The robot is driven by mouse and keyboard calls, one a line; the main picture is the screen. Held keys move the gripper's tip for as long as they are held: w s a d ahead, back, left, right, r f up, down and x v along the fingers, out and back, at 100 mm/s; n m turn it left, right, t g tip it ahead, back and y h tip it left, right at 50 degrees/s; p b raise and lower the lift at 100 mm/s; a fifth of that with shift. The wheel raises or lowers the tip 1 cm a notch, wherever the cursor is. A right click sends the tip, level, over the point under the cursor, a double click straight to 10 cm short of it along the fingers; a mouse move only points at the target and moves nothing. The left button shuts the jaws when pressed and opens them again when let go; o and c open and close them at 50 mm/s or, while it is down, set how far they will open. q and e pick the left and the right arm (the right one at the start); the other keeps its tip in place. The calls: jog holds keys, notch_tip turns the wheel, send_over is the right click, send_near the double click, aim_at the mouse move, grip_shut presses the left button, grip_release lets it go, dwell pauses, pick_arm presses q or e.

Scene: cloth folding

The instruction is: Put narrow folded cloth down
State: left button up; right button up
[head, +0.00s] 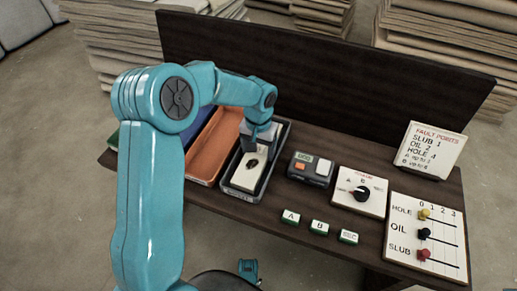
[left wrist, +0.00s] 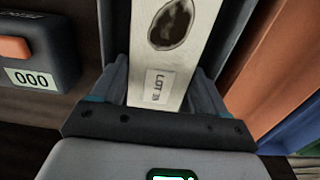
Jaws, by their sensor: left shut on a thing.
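The narrow folded cloth (head: 249,171) is a cream strip with a dark oval spot. It lies lengthwise within the outline of a dark grey tray (head: 238,191); I cannot tell whether it touches the floor of the tray. My left gripper (head: 261,138) is over the far end of the cloth, shut on it. In the left wrist view the cloth (left wrist: 172,50) runs between the two fingers, with a LOT label near the palm and the dark spot further out. My right gripper does not show.
An orange tray (head: 215,148) and a blue one (head: 176,104) stand left of the grey tray. A counter box (head: 311,169) stands close on its right. Further right are a dial panel (head: 361,190), a slider board (head: 428,238) and a fault card (head: 432,150). A dark panel (head: 330,80) closes the back.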

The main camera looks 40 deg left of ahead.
aim_at(259, 150)
pick_arm(q)
jog(key=shift+f, duration=0.15)
jog(key=o, duration=0.8)
jog(key=shift+o, duration=0.2)
notch_tip(259, 150, up, 12)
jog(key=p, duration=0.4)
